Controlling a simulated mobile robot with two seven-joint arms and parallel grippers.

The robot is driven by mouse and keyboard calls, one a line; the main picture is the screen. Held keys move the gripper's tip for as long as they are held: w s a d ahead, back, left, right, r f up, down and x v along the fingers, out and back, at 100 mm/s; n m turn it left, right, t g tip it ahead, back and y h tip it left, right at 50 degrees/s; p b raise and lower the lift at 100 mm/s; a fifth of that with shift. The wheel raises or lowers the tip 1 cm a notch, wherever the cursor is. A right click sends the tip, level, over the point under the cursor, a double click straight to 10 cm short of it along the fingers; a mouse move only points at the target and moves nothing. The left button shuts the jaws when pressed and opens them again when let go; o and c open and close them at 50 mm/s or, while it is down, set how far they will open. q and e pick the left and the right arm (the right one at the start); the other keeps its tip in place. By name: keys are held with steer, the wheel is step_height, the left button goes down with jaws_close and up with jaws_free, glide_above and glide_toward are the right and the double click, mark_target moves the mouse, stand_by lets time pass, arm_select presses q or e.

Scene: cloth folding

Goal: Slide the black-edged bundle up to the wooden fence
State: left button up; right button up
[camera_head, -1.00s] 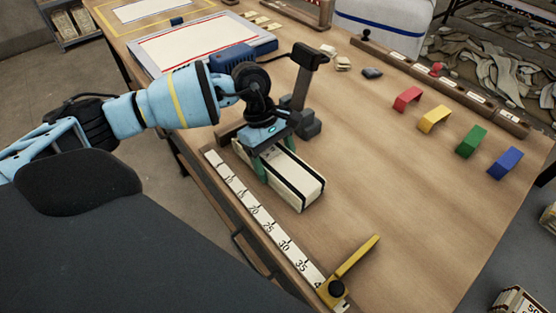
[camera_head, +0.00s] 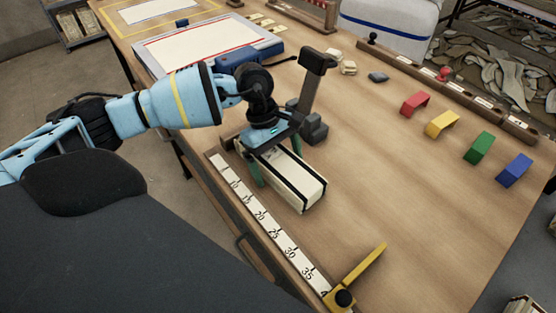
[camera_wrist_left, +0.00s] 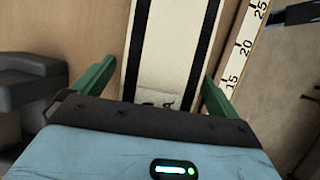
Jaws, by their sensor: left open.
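The cream bundle with black edges (camera_head: 299,187) lies lengthwise on the table beside the ruler. In the left wrist view the bundle (camera_wrist_left: 164,50) runs away between my fingers. My left gripper (camera_head: 275,160) is open at the bundle's far end, with one green finger on each long side. In the left wrist view the gripper (camera_wrist_left: 157,88) shows small gaps between its fingers and the bundle. A low brown wooden piece, seemingly the fence (camera_head: 227,140), stands just beyond the bundle's far end, partly hidden by my gripper. My right gripper is not in view.
A white ruler (camera_head: 268,228) runs along the table's near left edge, with a yellow stop (camera_head: 361,271) at its end. A dark grey stand (camera_head: 313,128) is close right of my gripper. Coloured blocks (camera_head: 441,124) stand at right. The table's middle right is clear.

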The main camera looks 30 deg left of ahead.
mark_target(276, 157)
arm_select(q)
steer(key=v, duration=0.6)
steer(key=shift+a+r, duration=0.1)
steer(key=shift+v, duration=0.75)
steer(key=shift+s, duration=0.1)
